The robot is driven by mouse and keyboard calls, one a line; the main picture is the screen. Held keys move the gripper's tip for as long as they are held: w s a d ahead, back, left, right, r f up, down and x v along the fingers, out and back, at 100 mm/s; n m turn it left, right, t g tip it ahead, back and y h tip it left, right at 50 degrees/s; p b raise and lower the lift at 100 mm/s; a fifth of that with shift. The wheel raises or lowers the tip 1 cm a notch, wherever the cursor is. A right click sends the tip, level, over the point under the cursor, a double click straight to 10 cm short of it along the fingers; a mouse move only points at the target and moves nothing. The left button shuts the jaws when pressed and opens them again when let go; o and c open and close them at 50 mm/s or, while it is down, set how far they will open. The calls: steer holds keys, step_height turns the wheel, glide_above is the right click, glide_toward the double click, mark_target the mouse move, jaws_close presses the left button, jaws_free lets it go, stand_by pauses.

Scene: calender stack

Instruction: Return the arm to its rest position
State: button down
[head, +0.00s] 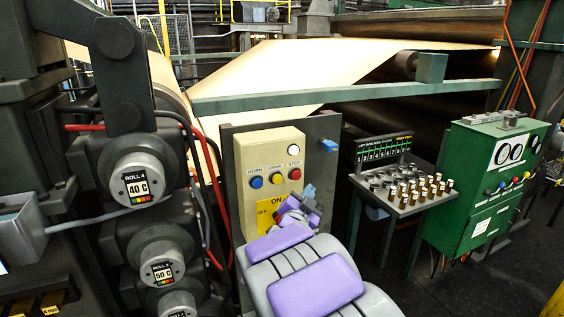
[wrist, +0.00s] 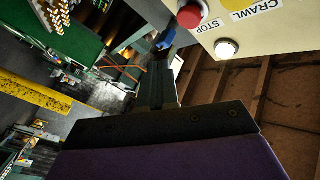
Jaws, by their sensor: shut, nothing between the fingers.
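My arm, with purple pads, reaches up from the bottom of the head view. My gripper (head: 308,194) is small there, in front of the lower right part of a beige control box (head: 262,150). In the wrist view the shut fingers (wrist: 158,82) stand up from a dark plate with nothing held. The box carries a blue HORN button (head: 256,182), a yellow CRAWL button (head: 276,178), a red STOP button (head: 295,174) and a white button (head: 293,149). A yellow OFF/ON plate (head: 266,212) is partly hidden by my arm. I cannot tell whether the gripper touches the box.
Rolls with gauges (head: 137,186) stand at the left. A green rail (head: 350,94) crosses above the box. A stand of small cylinders (head: 408,188) and a green cabinet (head: 480,185) are at the right. Dark floor (head: 440,283) is open at the lower right.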

steer(key=s+a+f+n+g+y, duration=0.3)
steer(key=s+f+n+g+y, duration=0.15)
steer(key=s, duration=0.45)
steer(key=s+a+f+n+g+y, duration=0.2)
steer(key=s+f+n+g+y, duration=0.25)
steer(key=s, duration=0.45)
steer(key=s+d+f+n+g, duration=0.1)
steer(key=s+d+g, duration=0.1)
steer(key=s, duration=0.8)
steer(key=s+d+f+n+g, duration=0.1)
steer(key=s+g, duration=0.3)
steer(key=s, duration=0.7)
steer(key=s+d+f+n+g, duration=0.1)
steer(key=s+g, duration=0.3)
steer(key=s, duration=0.7)
steer(key=shift+s+d+h, duration=0.25)
steer(key=shift+d+h, duration=0.15)
steer(key=shift+d, duration=0.4)
steer(key=shift+a+n, duration=0.1)
steer(key=shift+n, duration=0.2)
